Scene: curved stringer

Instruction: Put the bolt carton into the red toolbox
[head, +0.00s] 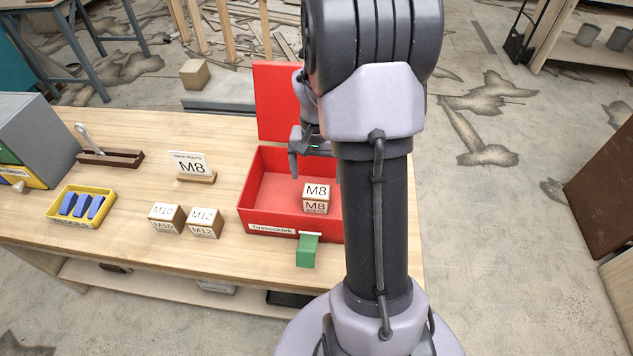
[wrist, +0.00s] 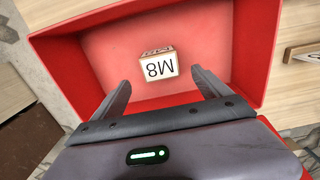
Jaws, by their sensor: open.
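The bolt carton (head: 316,198), a small box marked M8, rests inside the open red toolbox (head: 272,228). My arm hides the right side of the toolbox in the head view.
Cartons marked M10 (head: 166,218) and M12 (head: 205,222) stand left of the toolbox. An M8 sign (head: 192,167) stands behind them. A yellow tray (head: 62,218) holds blue pieces. A green block (head: 307,250) sits at the toolbox front. The raised red lid (head: 275,100) stands behind.

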